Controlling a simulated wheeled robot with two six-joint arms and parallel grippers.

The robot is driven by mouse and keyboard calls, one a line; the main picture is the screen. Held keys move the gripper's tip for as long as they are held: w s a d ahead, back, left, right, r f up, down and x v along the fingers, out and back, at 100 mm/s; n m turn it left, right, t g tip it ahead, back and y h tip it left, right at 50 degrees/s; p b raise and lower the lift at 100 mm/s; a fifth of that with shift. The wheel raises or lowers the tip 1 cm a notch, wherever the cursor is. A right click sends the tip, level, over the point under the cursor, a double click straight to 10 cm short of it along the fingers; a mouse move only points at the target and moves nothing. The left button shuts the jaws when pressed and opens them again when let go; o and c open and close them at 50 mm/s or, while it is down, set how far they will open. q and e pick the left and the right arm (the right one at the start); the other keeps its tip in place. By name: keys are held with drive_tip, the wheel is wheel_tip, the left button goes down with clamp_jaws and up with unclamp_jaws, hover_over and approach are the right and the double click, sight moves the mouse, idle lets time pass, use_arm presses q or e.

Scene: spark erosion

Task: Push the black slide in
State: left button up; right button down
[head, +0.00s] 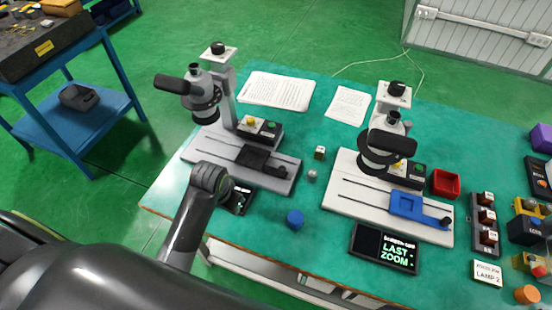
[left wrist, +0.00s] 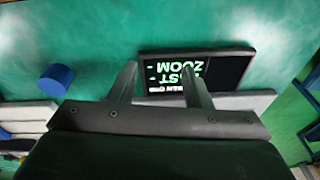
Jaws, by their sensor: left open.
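The black slide (head: 252,157), with a dark round knob (head: 277,171) at its right end, lies on the pale grooved base (head: 213,151) of the left microscope. My left arm comes in from the lower left and ends in front of that base. Its gripper is largely hidden by the wrist in the head view. In the left wrist view my left gripper (left wrist: 160,78) is open and empty, its two fingers apart over a dark display (left wrist: 228,68) with green text. No contact with the slide shows. My right gripper is not in view.
A blue cylinder (head: 295,219) stands right of my left wrist. The right microscope has a blue slide (head: 405,205), with a "LAST ZOOM" display (head: 385,250) in front. A small ball (head: 312,174) and a small cube (head: 320,153) sit between the microscopes.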

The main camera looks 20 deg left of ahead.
use_arm(q)
drive_tip(key=w+d+r+m+g, duration=0.1)
drive_tip(key=w+d+r, duration=0.2)
drive_tip(key=w, duration=0.3)
drive_tip(key=w+d+r+m, duration=0.1)
drive_tip(key=w+d+r, duration=0.15)
drive_tip(key=w, duration=0.35)
wheel_tip(320, 180, up, 8)
drive_tip(key=m+g, duration=0.1)
drive_tip(key=m, duration=0.1)
hover_over(282, 168)
wheel_tip(282, 168, down, 17)
drive_tip(key=shift+b, duration=1.25)
drive_tip(key=shift+c, duration=0.4)
clamp_jaws()
